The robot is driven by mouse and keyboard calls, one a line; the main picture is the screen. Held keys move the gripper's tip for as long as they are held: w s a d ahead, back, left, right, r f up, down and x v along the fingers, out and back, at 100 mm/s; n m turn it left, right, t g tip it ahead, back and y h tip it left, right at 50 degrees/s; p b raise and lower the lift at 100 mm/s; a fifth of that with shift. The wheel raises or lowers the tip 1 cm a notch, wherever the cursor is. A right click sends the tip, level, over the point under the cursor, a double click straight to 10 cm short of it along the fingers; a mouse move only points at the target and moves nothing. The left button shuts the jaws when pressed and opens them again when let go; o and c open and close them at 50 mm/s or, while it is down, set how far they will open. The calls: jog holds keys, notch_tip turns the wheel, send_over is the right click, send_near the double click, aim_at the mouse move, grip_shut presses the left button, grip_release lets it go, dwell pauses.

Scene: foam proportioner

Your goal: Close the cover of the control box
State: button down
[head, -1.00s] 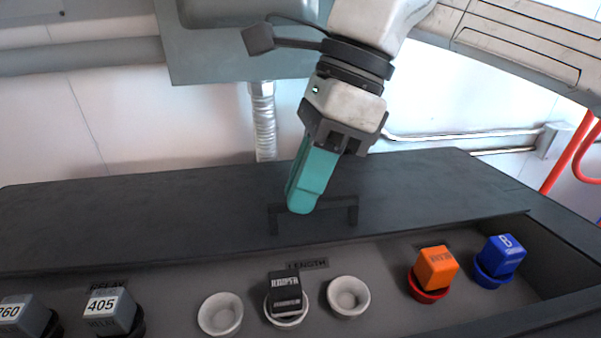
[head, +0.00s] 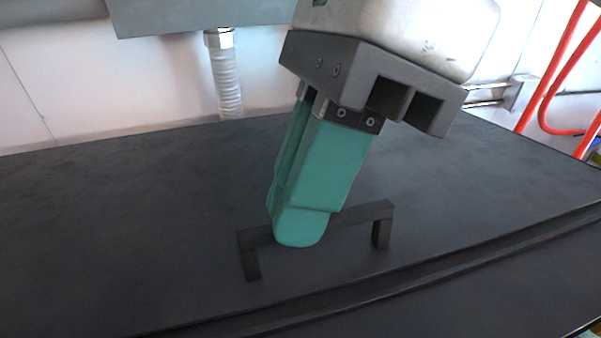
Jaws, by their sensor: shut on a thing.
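The control box cover (head: 130,220) is a broad dark grey panel filling most of the head view. A dark bar handle (head: 362,216) stands up from it on two short posts, near its front. My gripper (head: 288,226), with teal fingers, comes down from above, tilted, and is shut on the handle's bar left of its middle. The near finger hides part of the bar; the far finger is mostly hidden. The cover's front edge runs along a dark ledge (head: 430,287). No relays or sockets inside the box show.
A pale wall (head: 120,90) stands behind the cover, with a grey box (head: 190,12) and a ribbed conduit (head: 226,80) on it. Red hoses (head: 548,90) hang at the upper right. The cover's top is clear around the handle.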

jog(key=c, duration=1.2)
grip_release()
jog(key=shift+s+d, duration=0.1)
jog(key=shift+s, duration=0.1)
jog(key=shift+r, duration=0.1)
jog(key=b+v, duration=0.1)
jog(key=v, duration=0.9)
jog(key=shift+w+r, duration=0.2)
jog(key=shift+r, duration=0.15)
